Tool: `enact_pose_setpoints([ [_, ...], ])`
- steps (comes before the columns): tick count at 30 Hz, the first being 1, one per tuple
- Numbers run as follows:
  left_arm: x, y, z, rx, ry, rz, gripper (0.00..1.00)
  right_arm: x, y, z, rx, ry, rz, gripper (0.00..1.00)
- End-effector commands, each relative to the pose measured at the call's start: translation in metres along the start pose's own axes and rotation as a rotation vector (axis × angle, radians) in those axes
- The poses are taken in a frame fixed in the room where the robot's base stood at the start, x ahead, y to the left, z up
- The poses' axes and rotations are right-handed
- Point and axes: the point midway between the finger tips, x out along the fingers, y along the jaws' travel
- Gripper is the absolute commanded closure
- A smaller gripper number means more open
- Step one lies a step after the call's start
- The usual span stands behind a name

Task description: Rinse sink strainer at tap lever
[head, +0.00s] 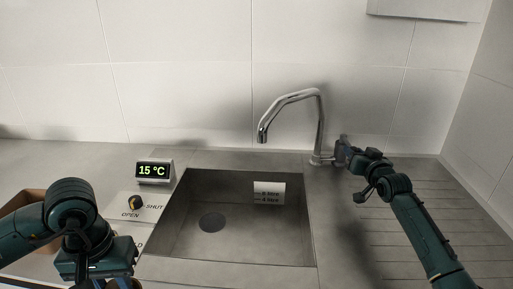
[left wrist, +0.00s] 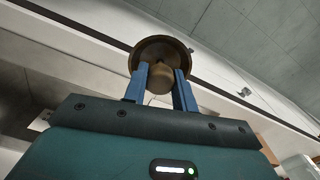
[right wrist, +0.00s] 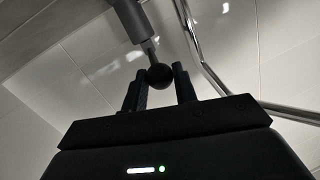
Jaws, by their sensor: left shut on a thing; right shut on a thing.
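The sink strainer (left wrist: 160,43) is a round brown metal piece with a knob. In the left wrist view my left gripper (left wrist: 160,88) is shut on its knob. In the head view my left gripper (head: 122,284) is at the bottom left edge, and the strainer is out of sight. The tap lever (right wrist: 160,76) ends in a black ball. My right gripper (right wrist: 159,88) is shut on that ball. In the head view my right gripper (head: 352,152) is beside the base of the chrome tap (head: 320,120). No water shows at the spout.
The grey sink basin (head: 240,238) has a dark round drain (head: 212,223) and a litre-marked label (head: 269,193). A display (head: 154,171) reads 15 °C. A knob plate (head: 137,207) marked OPEN and SHUT lies left of the basin. A ribbed drainer (head: 400,235) is at the right.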

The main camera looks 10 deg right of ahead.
Motion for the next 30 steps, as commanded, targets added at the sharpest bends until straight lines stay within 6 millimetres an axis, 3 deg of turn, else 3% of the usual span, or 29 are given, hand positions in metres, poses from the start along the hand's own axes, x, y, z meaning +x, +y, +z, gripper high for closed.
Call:
enact_pose_setpoints([
  [8,0.000,0.000,0.000,0.000,0.000,0.000,0.96,0.000,0.000,0.001,-0.001,-0.002,0.000,1.00],
  [9,0.000,0.000,0.000,0.000,0.000,0.000,0.96,0.000,0.000,0.001,-0.001,-0.002,0.000,0.70],
  [16,0.000,0.000,0.000,0.000,0.000,0.000,0.96,0.000,0.000,0.000,-0.001,-0.001,0.000,0.51],
  [25,0.000,0.000,0.000,0.000,0.000,0.000,0.96,-0.002,0.000,0.001,-0.001,-0.001,-0.001,0.51],
  [30,0.000,0.000,0.000,0.000,0.000,0.000,0.96,-0.018,0.000,0.002,-0.002,-0.003,-0.002,0.51],
])
